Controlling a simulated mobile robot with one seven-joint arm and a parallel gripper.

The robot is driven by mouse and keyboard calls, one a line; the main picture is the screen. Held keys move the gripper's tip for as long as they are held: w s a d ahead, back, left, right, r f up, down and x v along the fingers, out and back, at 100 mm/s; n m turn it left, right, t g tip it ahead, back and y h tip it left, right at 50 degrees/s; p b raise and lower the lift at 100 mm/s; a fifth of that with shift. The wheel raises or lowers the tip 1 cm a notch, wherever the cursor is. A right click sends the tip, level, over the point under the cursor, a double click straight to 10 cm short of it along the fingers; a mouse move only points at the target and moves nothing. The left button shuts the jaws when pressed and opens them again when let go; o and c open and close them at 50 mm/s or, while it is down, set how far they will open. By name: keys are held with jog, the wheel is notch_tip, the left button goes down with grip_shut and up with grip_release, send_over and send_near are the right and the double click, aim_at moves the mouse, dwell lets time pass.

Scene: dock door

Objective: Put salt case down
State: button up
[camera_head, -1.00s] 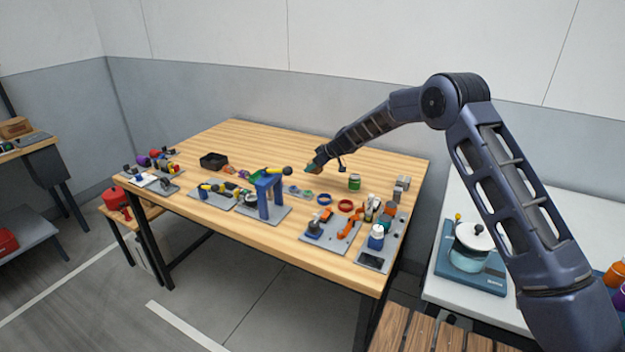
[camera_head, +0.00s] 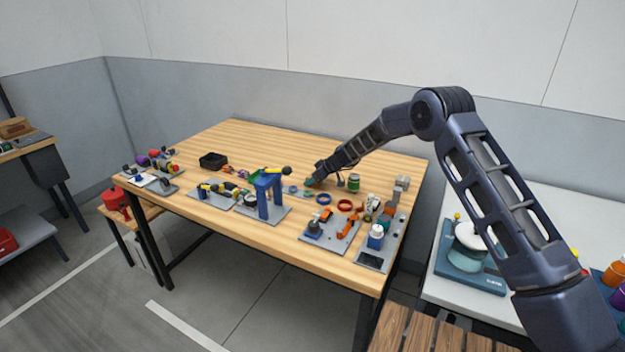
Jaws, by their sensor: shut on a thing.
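My gripper (camera_head: 315,180) is low over the middle of the wooden table (camera_head: 260,140), to the right of the blue stand. It is shut on a small green thing (camera_head: 309,184), which I take to be the salt case. The case is small in this view and partly hidden by the fingers. I cannot tell whether it touches the tabletop.
Small discs and a blue ring (camera_head: 323,199) lie close to the gripper. A green can (camera_head: 354,182) and a red ring (camera_head: 345,205) are to the right. A blue stand (camera_head: 267,192) is to the left. The tabletop behind is clear.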

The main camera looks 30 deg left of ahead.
jog(key=o, duration=1)
jog(key=shift+o, duration=0.2)
jog(key=shift+d+r, duration=0.15)
jog(key=shift+r, duration=0.05)
jog(key=v, duration=1.1)
jog(key=shift+d+r, duration=0.25)
